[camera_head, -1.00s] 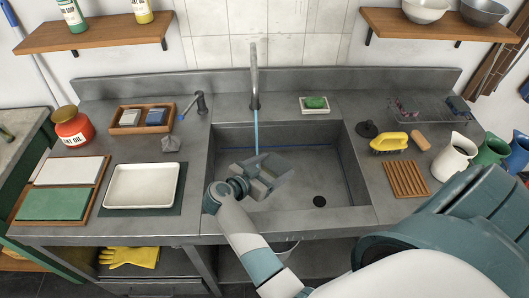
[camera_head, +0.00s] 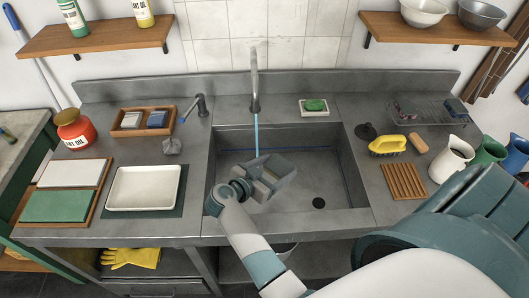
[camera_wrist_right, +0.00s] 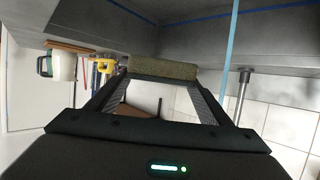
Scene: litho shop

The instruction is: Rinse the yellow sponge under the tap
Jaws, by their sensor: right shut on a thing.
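My right gripper (camera_head: 272,174) is over the sink basin (camera_head: 300,208), close to the stream of water (camera_head: 257,135) that falls from the tap (camera_head: 254,82). In the right wrist view my right gripper (camera_wrist_right: 160,80) is shut on the sponge (camera_wrist_right: 163,70), a dull olive-yellow block across the fingertips. The water stream (camera_wrist_right: 229,62) passes to the right of the sponge there, seemingly apart from it. In the head view the gripper hides the sponge, and I cannot tell its height above the basin floor. My left gripper is out of view.
A green soap bar on a white dish (camera_head: 314,113) sits behind the sink. A yellow brush (camera_head: 388,145), wooden rack (camera_head: 404,181) and white pitcher (camera_head: 452,157) stand right of it. A white tray (camera_head: 143,188) lies left. The basin's right side is free.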

